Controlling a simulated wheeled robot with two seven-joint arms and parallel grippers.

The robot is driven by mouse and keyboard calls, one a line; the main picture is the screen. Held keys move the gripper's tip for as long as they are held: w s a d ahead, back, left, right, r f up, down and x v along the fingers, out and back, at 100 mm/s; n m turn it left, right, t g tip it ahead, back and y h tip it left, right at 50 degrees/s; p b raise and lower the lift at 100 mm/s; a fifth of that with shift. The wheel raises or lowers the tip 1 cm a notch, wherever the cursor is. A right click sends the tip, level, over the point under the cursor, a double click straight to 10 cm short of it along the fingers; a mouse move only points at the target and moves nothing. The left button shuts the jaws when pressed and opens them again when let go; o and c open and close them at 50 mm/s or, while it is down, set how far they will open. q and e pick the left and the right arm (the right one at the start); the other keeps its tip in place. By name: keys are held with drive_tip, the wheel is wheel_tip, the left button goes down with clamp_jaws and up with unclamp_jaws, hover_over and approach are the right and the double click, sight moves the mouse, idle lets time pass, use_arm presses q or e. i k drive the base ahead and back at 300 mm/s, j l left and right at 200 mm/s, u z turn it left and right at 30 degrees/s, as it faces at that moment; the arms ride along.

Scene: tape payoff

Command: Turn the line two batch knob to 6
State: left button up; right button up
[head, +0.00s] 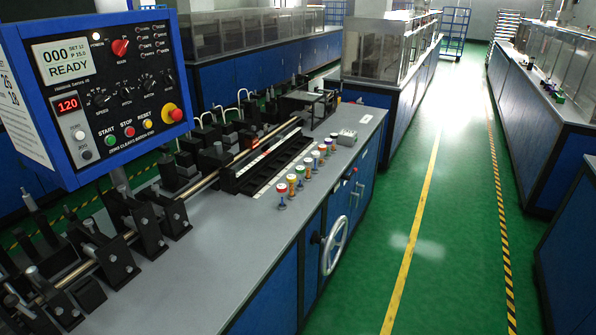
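A blue-framed control panel (97,83) stands at the upper left. It carries three black dial knobs in a row: a left knob (101,99) labelled SPEED, a middle knob (126,93) whose label looks like PITCH, and a right knob (149,83) whose label is too small to read surely. The dial numbers and pointer settings are too small to read. Nothing I can read marks this panel as line two. Neither of my grippers is in view.
The panel also has a red rotary switch (120,47), coloured buttons (129,131) and a red emergency stop (171,114). A grey-topped bench (235,235) with a shaft, small spools (291,181) and a handwheel (334,246) lies below. A green aisle (425,240) is free at right.

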sight(148, 84)
drive_tip(key=u, duration=1.25)
drive_tip(key=i+l+z, duration=0.15)
drive_tip(key=l, duration=0.3)
drive_tip(key=l+z, duration=0.15)
drive_tip(key=l, duration=0.35)
drive_tip(key=i, duration=0.05)
